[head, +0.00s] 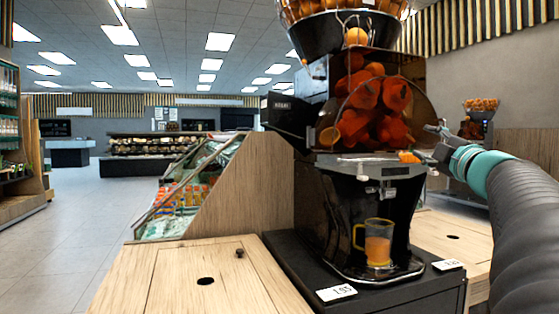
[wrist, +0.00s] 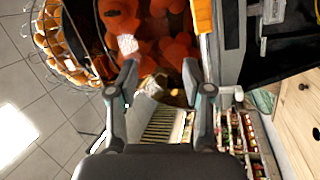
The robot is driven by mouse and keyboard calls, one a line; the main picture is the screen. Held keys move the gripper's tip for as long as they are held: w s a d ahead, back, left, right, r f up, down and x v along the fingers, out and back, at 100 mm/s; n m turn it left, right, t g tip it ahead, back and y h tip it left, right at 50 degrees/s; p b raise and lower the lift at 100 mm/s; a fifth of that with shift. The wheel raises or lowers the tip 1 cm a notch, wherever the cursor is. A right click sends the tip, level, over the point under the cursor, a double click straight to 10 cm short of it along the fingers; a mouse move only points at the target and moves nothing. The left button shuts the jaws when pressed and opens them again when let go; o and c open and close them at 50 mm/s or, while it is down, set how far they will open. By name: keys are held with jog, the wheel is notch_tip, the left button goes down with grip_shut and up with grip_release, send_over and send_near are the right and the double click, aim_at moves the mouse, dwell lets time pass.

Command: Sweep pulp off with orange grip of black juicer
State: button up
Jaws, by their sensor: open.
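The black juicer (head: 345,200) stands right of centre in the head view, with oranges and dark red-orange parts behind its clear cover. Its orange grip (head: 409,157) sticks out at the right end of a pale metal bar below the cover. The grip also shows at the top right of the wrist view (wrist: 203,16). My gripper (head: 430,143) is at the juicer's right side, close to the grip. In the wrist view my gripper (wrist: 159,72) is open and empty between its fingers. The grip lies beyond the right fingertip, not between the fingers. I cannot make out pulp clearly.
A glass mug of orange juice (head: 378,249) stands under the spout. Price cards (head: 336,293) lie on the black stand. A wooden counter (head: 180,275) is at left, a produce display (head: 195,185) behind it. Another juicer (head: 479,115) stands at far right.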

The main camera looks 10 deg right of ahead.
aim_at(416, 159)
jog(key=s+d+f+n+g+y, duration=0.3)
jog(key=s+d+f+n+y, duration=0.1)
jog(key=d+n, duration=0.2)
jog(key=w, duration=0.4)
jog(key=w+a, duration=0.1)
jog(key=w, duration=0.9)
jog(key=shift+a+p, duration=0.15)
jog(key=shift+p, duration=0.15)
grip_shut()
